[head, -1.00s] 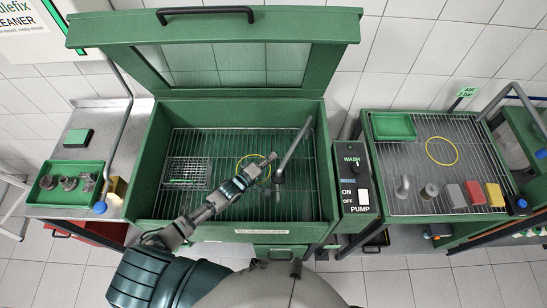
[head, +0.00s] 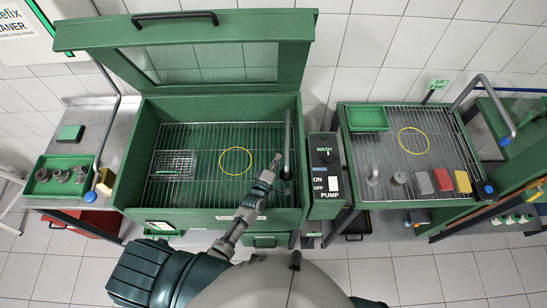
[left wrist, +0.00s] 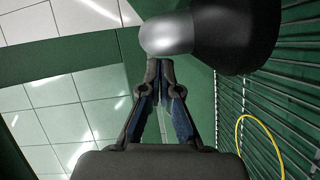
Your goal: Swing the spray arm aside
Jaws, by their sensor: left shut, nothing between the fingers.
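The spray arm (head: 287,135) is a grey tube in the green wash basin (head: 128,180). It runs from the back right corner towards the front, close along the right wall. Its dark nozzle end (head: 286,173) is at the front. My left gripper (head: 275,160) is just left of that end, with fingers shut and empty. In the left wrist view the shut fingertips (left wrist: 161,63) are up against or very near a shiny grey rounded part (left wrist: 167,35) with a black part (left wrist: 235,30), apparently the nozzle end. Contact is unclear. My right gripper is out of view.
A yellow ring (head: 235,174) and a wire basket (head: 173,151) lie on the basin's grid. The lid (head: 190,32) stands open. The pump panel (head: 324,175) adjoins the right wall. A right bench holds a green tray (head: 367,118) and coloured blocks (head: 442,180).

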